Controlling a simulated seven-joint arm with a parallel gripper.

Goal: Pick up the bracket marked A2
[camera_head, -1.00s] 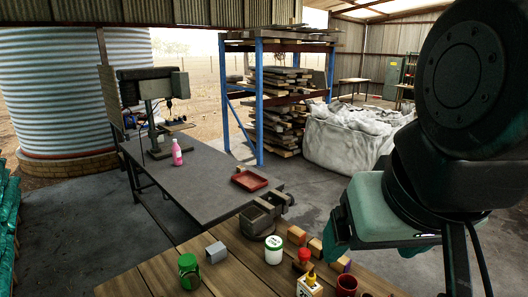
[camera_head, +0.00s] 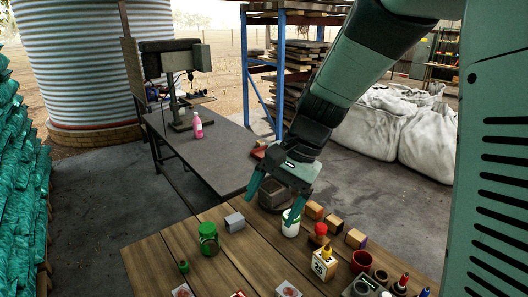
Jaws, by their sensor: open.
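A small grey metal piece (camera_head: 235,222) lies on the wooden bench, between a green jar and a white jar. It may be the bracket, but I cannot read any A2 mark on it. No other thing in view is clearly a marked bracket. My gripper (camera_head: 271,209) is open and points down over the bench's far edge, to the right of the grey piece. Its right finger overlaps the white jar (camera_head: 291,229) in the picture; I cannot tell whether they touch.
The green jar (camera_head: 208,240) stands left of the grey piece. Right are several wooden blocks (camera_head: 334,224), a white and yellow bottle (camera_head: 323,266) and a red mug (camera_head: 361,261). A vise (camera_head: 272,193) is partly hidden behind my gripper. Bare planks (camera_head: 255,262) lie in front.

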